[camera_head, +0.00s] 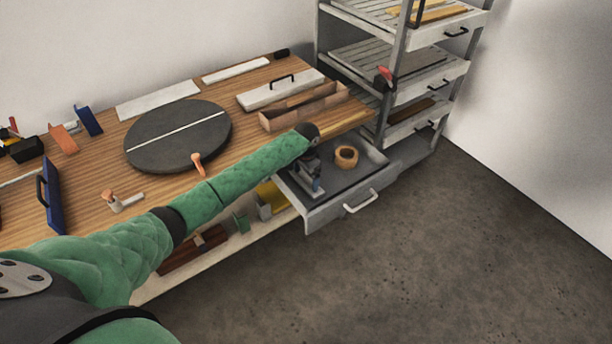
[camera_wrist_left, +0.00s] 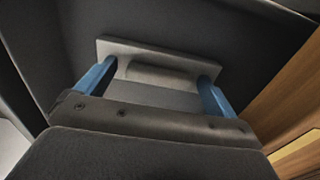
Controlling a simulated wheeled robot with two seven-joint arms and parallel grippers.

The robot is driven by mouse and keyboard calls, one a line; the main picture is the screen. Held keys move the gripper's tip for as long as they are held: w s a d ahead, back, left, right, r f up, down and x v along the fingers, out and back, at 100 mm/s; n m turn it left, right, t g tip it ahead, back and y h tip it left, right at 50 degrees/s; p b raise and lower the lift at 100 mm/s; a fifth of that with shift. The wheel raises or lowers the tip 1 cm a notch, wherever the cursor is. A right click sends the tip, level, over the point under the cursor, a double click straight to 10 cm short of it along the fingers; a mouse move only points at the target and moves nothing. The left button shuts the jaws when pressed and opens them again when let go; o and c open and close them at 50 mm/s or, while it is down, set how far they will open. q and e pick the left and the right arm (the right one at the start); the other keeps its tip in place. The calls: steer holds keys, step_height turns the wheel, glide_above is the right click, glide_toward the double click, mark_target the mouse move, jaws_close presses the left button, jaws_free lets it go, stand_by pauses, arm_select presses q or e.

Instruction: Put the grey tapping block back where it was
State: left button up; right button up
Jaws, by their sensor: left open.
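The grey tapping block (camera_wrist_left: 160,55) lies on the dark floor of the open drawer (camera_head: 330,212). In the wrist view it is a flat grey plate with a raised part in its middle. My left gripper (camera_head: 317,184) reaches down into the drawer over the block. In the wrist view its two blue fingers (camera_wrist_left: 157,74) stand apart, one on either side of the block's raised part. I cannot tell whether they touch it. In the head view the gripper and arm hide most of the block. My right gripper is not in view.
A tan ring-shaped roll (camera_head: 346,156) lies in the drawer, right of my gripper. The wooden bench (camera_head: 95,165) holds a dark round board (camera_head: 160,150) and an open wooden box (camera_head: 300,109). A grey shelf rack (camera_head: 398,80) stands behind. The floor at right is clear.

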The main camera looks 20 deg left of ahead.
mark_target(306, 177)
arm_select(q)
steer(key=shift+r, duration=0.55)
step_height(306, 177, up, 11)
steer(key=b, duration=0.2)
steer(key=shift+b, duration=0.4)
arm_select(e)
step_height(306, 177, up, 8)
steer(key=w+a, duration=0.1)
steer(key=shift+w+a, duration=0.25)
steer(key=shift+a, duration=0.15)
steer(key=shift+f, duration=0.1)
